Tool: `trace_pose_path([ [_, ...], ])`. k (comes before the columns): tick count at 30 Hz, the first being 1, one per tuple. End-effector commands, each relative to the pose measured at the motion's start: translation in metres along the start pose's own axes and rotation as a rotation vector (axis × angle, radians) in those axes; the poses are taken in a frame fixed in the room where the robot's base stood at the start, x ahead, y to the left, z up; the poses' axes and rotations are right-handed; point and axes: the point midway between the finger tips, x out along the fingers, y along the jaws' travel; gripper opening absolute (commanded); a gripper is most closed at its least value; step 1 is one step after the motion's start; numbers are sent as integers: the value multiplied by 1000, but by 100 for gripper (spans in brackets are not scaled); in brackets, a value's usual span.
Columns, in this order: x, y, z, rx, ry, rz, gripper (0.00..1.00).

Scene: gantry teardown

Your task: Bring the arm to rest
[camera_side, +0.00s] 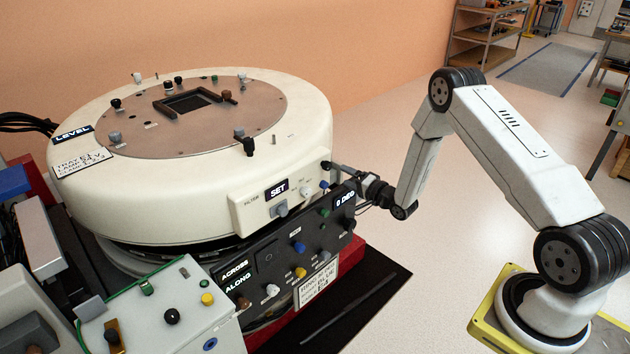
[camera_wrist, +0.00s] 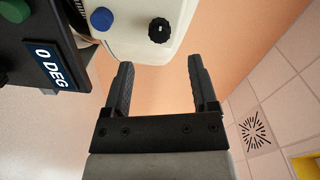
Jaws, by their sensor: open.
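My gripper (camera_wrist: 160,68) is open in the wrist view, its two dark fingers apart with nothing between them. In the side view my gripper (camera_side: 333,167) is at the right edge of the round cream machine (camera_side: 100,205), close to the SET block (camera_side: 250,212) and just above the dark panel's 0 DEG display (camera_side: 345,199). I cannot tell whether a fingertip touches the machine. My arm is bent, with its elbow high and its wrist low beside the machine.
The dark control panel (camera_side: 262,254) carries several coloured knobs. In the wrist view a black knob (camera_wrist: 159,30) and a blue button (camera_wrist: 102,19) lie just beyond the fingers. A grey-green box (camera_side: 150,315) stands at front left. Open floor (camera_side: 390,130) lies behind the arm.

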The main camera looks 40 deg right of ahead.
Motion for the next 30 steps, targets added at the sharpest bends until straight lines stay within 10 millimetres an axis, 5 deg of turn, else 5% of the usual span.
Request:
trace_pose_path([
  [14, 2, -50, 27, -354, -109, 305, 75],
  [23, -31, -84, 55, -610, -276, 528, 75],
  [30, -77, -109, 80, -789, -464, 675, 75],
])
